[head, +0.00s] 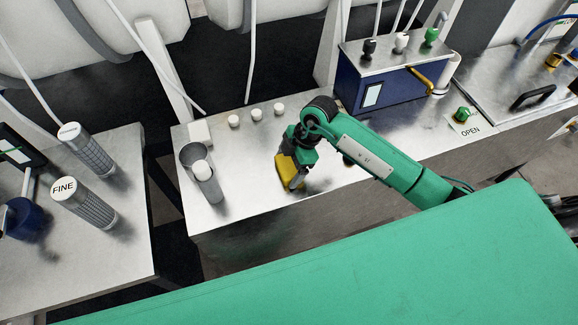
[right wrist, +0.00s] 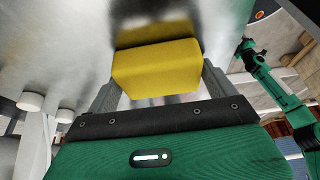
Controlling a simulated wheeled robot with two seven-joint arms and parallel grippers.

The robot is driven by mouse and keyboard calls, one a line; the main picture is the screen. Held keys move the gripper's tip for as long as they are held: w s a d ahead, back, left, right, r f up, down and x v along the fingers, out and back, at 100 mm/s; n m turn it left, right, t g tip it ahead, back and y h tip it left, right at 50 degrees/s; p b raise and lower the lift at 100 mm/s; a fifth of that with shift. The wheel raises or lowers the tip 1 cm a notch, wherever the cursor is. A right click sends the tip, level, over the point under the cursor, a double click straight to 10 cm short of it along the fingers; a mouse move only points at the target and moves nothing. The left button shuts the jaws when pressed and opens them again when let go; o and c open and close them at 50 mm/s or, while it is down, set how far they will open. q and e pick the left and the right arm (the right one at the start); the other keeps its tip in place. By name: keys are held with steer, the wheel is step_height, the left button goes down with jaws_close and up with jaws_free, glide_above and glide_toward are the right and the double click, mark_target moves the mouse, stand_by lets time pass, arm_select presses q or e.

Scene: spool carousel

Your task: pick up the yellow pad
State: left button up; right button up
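The yellow pad (head: 287,171) is a small block at the metal bench's front middle. In the right wrist view the yellow pad (right wrist: 157,70) fills the space between the two grey fingers. My right gripper (head: 296,175) points down at the bench and is closed around the pad, with a finger against each side. A dull yellow reflection shows on the metal beside the pad; I cannot tell whether it still touches the bench. My left gripper is not in the head view. A green arm with a small dark end (right wrist: 247,46) shows in the right wrist view, too small to read.
An open grey cylinder (head: 195,160) and a white-capped one (head: 208,187) stand left of the pad. Several white knobs (head: 256,114) line the back. A blue box (head: 385,88) stands right. Two ribbed cylinders (head: 88,203) are on the left table.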

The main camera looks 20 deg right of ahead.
mark_target(289, 165)
steer(key=c, duration=0.6)
steer(key=shift+o, duration=0.2)
steer(key=shift+r, duration=0.1)
step_height(289, 165, up, 20)
steer(key=b, duration=0.3)
